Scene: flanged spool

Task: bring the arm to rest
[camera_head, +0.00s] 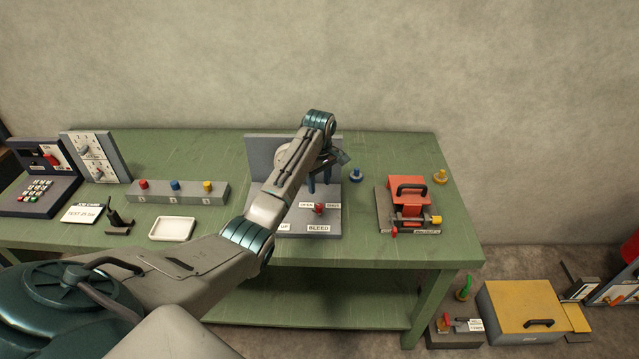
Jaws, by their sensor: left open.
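My left arm comes in from the lower left and reaches up over the green bench. My left gripper (337,158) is open at the arm's far end, in front of the grey fixture (326,222) with its upright back plate. The forearm and wrist hide much of that fixture, including most of a pale round part (284,151). Blue uprights show just below the gripper; I cannot tell whether the gripper touches them. A red knob (319,208) stands on the fixture's base near a label reading BLEED. My right gripper is out of view.
A three-button box (176,191), a white tray (172,229) and control panels (40,193) stand to the left on the bench (370,250). A red clamp device (408,200) is at right. A yellow-lidded box (521,306) is on the floor.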

